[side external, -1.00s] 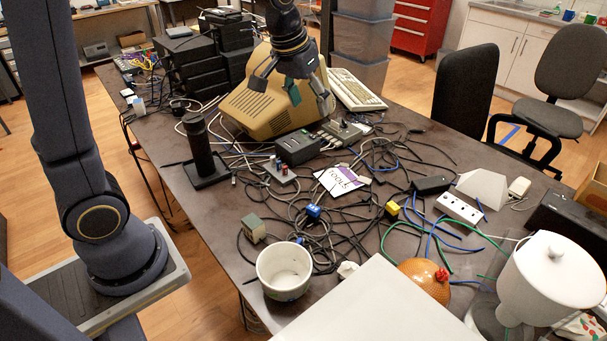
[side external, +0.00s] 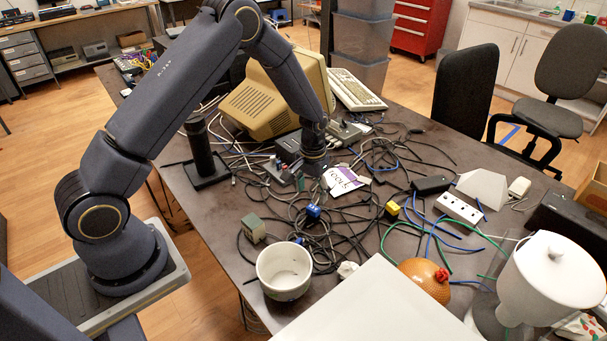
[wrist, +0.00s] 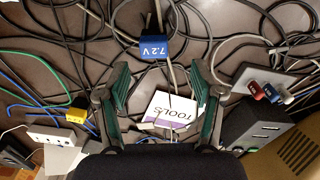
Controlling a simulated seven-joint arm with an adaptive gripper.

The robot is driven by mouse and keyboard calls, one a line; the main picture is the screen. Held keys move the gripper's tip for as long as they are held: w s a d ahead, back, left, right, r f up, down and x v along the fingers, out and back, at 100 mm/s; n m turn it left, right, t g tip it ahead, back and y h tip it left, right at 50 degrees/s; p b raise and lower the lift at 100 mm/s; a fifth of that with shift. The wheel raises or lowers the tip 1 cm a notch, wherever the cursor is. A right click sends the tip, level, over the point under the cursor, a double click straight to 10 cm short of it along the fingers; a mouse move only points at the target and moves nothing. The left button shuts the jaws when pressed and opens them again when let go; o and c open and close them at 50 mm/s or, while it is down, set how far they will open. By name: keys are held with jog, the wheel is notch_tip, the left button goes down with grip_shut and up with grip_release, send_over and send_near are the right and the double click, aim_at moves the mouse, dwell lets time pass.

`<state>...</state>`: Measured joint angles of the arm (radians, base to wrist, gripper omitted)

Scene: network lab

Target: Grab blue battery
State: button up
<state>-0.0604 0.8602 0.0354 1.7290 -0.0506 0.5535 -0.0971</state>
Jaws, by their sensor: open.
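The blue battery (side external: 314,211), a small blue block, lies among dark cables on the table. In the wrist view the blue battery (wrist: 152,48) is marked "7.2 V" and lies beyond the fingertips, near the middle between them. My gripper (side external: 313,182) points down above the table, just behind the battery in the side view. In the wrist view my gripper (wrist: 160,80) has its two green-padded fingers apart and holds nothing. The height of its fingertips above the table is hard to tell.
A white "TOOLS" card (wrist: 172,110) lies below the fingers. A yellow block (side external: 392,210), a green-grey block (side external: 253,229) and a white pot (side external: 284,271) stand around the battery. Loose cables cover much of the table. A black cylinder (side external: 199,148) stands left.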

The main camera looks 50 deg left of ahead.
aim_at(313, 208)
jog(key=shift+d+f, duration=0.2)
jog(key=shift+f, duration=1.35)
jog(key=shift+d+f, duration=0.2)
jog(key=shift+f, duration=1.35)
grip_shut()
